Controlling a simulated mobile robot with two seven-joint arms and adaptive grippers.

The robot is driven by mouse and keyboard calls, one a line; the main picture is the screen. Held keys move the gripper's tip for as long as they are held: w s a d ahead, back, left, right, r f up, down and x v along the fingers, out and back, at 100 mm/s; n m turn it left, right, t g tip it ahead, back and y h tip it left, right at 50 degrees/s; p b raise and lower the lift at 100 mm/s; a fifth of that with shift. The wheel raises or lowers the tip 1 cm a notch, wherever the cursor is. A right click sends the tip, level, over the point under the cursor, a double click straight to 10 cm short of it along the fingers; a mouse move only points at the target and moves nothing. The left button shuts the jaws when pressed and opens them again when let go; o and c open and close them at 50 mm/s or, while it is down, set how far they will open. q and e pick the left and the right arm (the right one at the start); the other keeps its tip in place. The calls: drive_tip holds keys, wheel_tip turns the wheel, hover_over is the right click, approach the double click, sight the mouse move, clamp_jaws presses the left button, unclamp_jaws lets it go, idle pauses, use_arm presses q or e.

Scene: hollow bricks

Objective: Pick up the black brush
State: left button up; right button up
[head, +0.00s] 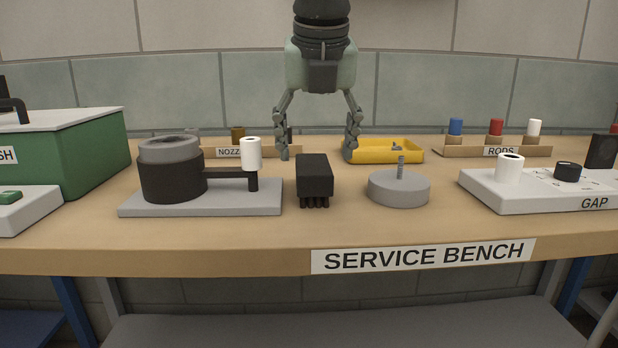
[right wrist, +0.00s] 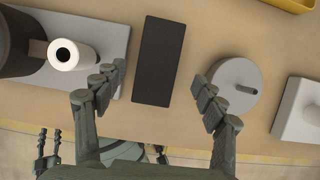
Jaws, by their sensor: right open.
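The black brush (head: 314,177) stands on the bench with its dark bristles at the near end. In the right wrist view the brush (right wrist: 159,62) is a long black block lying between the fingers. My right gripper (head: 317,155) points down, open and empty, above and behind the brush in the head view. Its fingertips (right wrist: 159,88) are spread to either side of the brush and apart from it. My left gripper (right wrist: 49,136) shows small at the lower left of the right wrist view, its fingers apart. It is not in the head view.
Left of the brush is a grey plate (head: 220,210) with a dark cylinder and a white roller. A grey disc with a pin (head: 398,190) stands close on the right. A yellow tray (head: 402,157) lies behind. A white gap block (head: 530,200) is at the right.

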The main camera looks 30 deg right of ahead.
sight(313, 163)
drive_tip(key=x, duration=0.5)
drive_tip(key=shift+w+r, duration=0.1)
drive_tip(key=shift+w, duration=0.1)
drive_tip(key=shift+f+b, duration=0.25)
drive_tip(key=shift+b, duration=0.3)
drive_tip(key=shift+c, duration=0.5)
drive_tip(key=c, duration=1.2)
